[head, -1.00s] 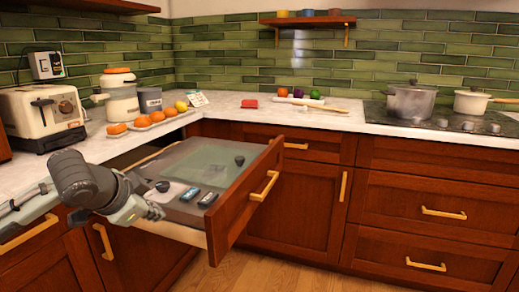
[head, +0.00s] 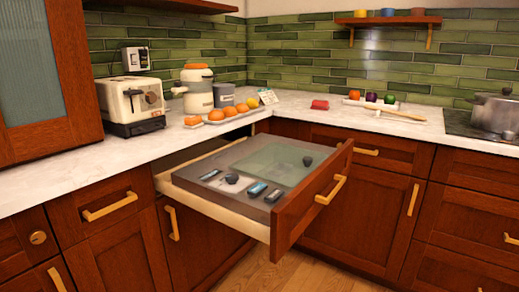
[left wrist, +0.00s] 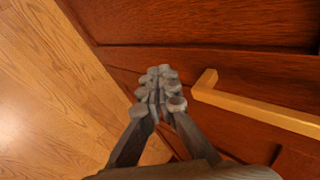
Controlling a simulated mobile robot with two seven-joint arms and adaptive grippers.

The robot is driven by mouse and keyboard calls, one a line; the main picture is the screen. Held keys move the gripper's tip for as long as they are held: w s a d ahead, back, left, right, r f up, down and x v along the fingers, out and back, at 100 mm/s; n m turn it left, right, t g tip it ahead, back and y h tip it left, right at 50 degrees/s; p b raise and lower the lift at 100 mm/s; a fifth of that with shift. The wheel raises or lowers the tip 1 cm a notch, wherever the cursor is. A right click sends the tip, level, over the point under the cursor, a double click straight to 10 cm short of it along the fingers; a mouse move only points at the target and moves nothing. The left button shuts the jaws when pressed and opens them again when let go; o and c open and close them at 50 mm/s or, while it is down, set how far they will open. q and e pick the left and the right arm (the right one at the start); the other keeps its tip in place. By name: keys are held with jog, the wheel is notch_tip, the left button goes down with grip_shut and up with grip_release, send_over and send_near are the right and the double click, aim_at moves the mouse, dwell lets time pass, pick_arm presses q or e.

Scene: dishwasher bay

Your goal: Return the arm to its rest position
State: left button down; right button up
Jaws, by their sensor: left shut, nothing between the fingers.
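My left gripper (left wrist: 158,95) shows in the left wrist view with its fingers together and nothing between them. It is in front of a red-brown wooden cabinet front, beside a yellow bar handle (left wrist: 255,107), with a small gap seeming to lie between them. Whether it touches the handle cannot be told for sure. Neither of my arms shows in the head view now. In the head view the drawer (head: 217,208) stands pulled out, with several small dark and blue items and a greenish panel on top of its contents. My right gripper is out of view.
The open drawer front (head: 308,205) juts out over the wooden floor (head: 290,270). A toaster (head: 133,105), a white pot (head: 195,92) and oranges stand on the white counter (head: 90,165). A large pot (head: 493,112) sits on the stove at right. The floor shows clear in the wrist view.

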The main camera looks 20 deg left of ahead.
pick_arm(q)
jog(key=s+d+f+n+g+h, duration=0.2)
jog(key=s+d+f, duration=0.5)
jog(key=d+f, duration=0.45)
jog(key=s+d+f+n+h, duration=0.1)
jog(key=d+f+h, duration=0.1)
jog(key=d, duration=0.9)
jog(key=s+d+f+n+h, duration=0.1)
jog(key=d+f, duration=0.3)
jog(key=d, duration=0.7)
jog(key=shift+s+d+f+n+h, duration=0.25)
jog(key=shift+s+n+h, duration=0.15)
jog(key=shift+s+h, duration=0.3)
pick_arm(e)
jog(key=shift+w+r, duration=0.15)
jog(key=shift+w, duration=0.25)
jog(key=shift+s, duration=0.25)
pick_arm(q)
jog(key=c, duration=2.2)
grip_release()
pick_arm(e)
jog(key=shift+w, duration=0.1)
